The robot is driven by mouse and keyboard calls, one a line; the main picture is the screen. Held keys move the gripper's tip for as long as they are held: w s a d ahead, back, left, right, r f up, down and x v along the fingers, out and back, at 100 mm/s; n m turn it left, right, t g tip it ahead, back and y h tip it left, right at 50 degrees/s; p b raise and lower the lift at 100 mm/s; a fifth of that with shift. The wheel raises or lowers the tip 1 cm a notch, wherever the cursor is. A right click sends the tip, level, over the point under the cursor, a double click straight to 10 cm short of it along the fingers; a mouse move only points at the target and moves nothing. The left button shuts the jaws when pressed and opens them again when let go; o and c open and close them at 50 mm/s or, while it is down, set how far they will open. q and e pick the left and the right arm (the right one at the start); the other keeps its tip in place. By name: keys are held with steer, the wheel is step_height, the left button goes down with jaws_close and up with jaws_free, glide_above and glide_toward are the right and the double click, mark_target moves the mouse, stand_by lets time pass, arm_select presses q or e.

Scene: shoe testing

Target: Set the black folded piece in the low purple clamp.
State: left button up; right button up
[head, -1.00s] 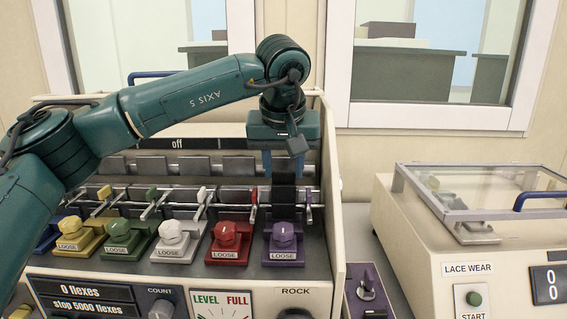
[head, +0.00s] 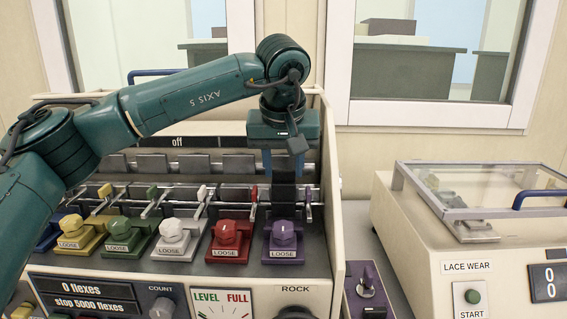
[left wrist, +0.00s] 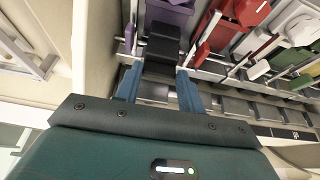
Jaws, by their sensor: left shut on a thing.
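The black folded piece (head: 284,188) hangs upright under my left gripper (head: 284,168), at the right end of the row of clamps. My left gripper is shut on it, with one blue finger on each side. In the left wrist view, the black piece (left wrist: 161,45) shows between the fingertips of the gripper (left wrist: 160,78) and reaches to the purple part. The low purple clamp (head: 284,254), with a knob and a "LOOSE" label, is just in front of the piece's lower end. I cannot tell whether the piece's lower edge is inside the clamp's jaws.
A red clamp (head: 230,252) stands just left of the purple one, with white, green and yellow clamps farther left. The machine's right side wall (head: 336,195) is close on the right. A lace wear tester (head: 425,235) with a clear lid stands at the right.

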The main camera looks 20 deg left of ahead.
mark_target(283, 184)
arm_select(q)
steer(key=shift+f+b, duration=0.3)
steer(key=shift+f, duration=0.3)
steer(key=shift+f+b, duration=0.3)
steer(key=shift+f, duration=0.25)
steer(key=shift+f, duration=0.5)
steer(key=o, duration=1.2)
steer(key=shift+o, duration=0.3)
